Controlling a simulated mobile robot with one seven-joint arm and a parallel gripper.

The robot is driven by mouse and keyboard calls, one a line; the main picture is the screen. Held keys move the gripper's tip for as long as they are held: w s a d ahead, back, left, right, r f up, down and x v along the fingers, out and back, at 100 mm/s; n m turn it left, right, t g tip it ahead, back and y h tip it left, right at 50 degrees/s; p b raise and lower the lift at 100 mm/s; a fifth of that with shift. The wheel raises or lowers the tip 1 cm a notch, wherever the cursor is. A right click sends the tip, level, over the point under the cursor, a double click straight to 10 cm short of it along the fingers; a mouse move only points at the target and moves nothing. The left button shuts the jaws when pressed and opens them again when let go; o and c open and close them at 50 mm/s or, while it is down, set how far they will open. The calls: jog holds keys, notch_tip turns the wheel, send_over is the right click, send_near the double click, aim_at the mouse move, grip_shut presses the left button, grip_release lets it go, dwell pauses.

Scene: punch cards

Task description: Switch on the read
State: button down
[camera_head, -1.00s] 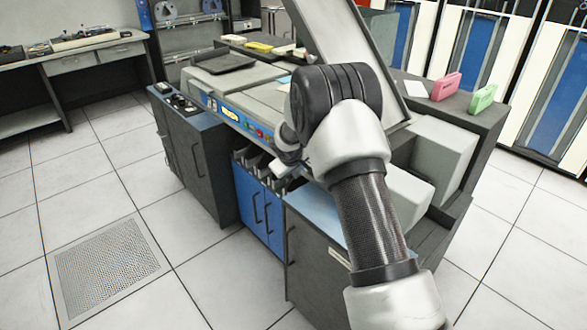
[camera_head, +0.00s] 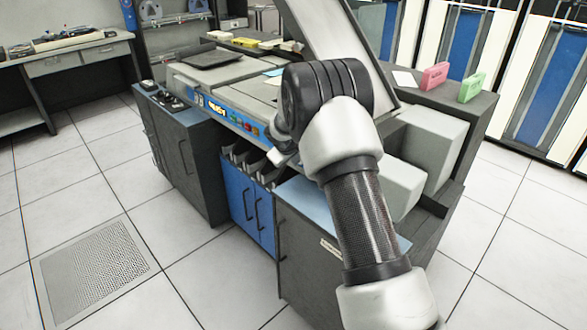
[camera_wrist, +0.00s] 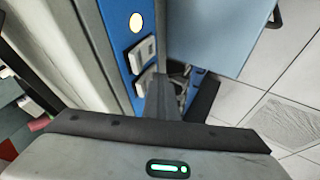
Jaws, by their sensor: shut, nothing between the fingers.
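In the wrist view the blue strip (camera_wrist: 113,40) carries a lit, pale yellow round lamp (camera_wrist: 136,22) and two white rocker switches, one upper (camera_wrist: 142,54) and one lower (camera_wrist: 146,80). I cannot read which switch is the read one. My gripper (camera_wrist: 168,92) is shut and empty, its fingers beside the lower switch; I cannot tell whether they touch it. In the head view my arm partly hides the gripper and the strip's right end.
Below the strip are card slots and a blue cabinet (camera_head: 248,205). A dark cabinet (camera_head: 187,160) stands left of it, and a raised grey lid (camera_head: 325,40) rises behind my arm. The tiled floor in front is open.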

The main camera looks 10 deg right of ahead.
jog(key=shift+d+f+b, duration=0.15)
jog(key=shift+f+b, duration=0.25)
jog(key=shift+b, duration=0.5)
jog(key=shift+r, duration=0.2)
